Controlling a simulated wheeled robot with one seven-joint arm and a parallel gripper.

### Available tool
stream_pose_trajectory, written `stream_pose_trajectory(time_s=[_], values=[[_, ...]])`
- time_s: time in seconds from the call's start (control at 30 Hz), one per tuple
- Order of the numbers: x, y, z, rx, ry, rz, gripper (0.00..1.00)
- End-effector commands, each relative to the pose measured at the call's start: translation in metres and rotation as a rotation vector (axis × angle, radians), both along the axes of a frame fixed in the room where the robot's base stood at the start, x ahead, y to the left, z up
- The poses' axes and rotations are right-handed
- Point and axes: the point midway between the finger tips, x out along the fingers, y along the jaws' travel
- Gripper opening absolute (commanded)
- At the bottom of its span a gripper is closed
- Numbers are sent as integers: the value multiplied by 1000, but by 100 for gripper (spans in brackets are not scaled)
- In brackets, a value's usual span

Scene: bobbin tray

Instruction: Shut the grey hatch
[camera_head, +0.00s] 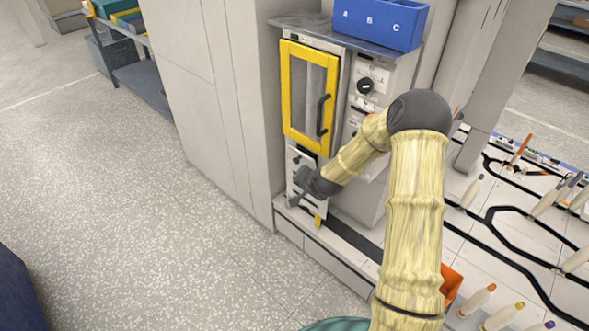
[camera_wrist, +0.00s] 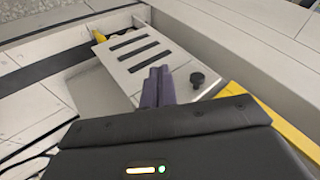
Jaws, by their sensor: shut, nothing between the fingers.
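The grey hatch (camera_head: 300,160) is the light panel low on the cabinet, below the yellow-framed door. In the wrist view the hatch (camera_wrist: 128,52) shows dark slots and a round black knob (camera_wrist: 198,80). It appears to stand at an angle to the cabinet front, but how far open it is cannot be told exactly. My gripper (camera_head: 293,200) is in front of the hatch's lower part in the head view and hides some of it. In the wrist view the dark fingers of my gripper (camera_wrist: 157,78) are together and empty, close to the panel; contact cannot be told.
The yellow-framed door (camera_head: 288,95) with a black handle is above the hatch. A control panel with a black dial (camera_head: 365,86) is to its right. A blue bin (camera_head: 380,22) stands on top. Bobbins (camera_head: 473,192) and black tracks fill the right side.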

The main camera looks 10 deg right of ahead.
Motion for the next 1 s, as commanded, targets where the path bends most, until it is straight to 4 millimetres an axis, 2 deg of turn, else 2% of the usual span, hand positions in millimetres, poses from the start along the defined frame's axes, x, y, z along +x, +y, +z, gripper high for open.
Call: stream_pose_trajectory(time_s=[0.03, 0.2, 0.4, 0.5, 0.67, 0.77, 0.87, 1.0], values=[[-4, 9, -20, -61, 4, 32, 0], [-17, 15, -74, -317, -8, 135, 0], [-35, 12, -118, -677, -31, 289, 0], [-42, 9, -130, -877, -51, 375, 0], [-48, 5, -134, -1222, -99, 519, 0], [-48, 6, -126, -1454, -143, 604, 0], [-47, 13, -110, -1695, -199, 680, 0], [-44, 33, -79, -2048, -297, 755, 0]])
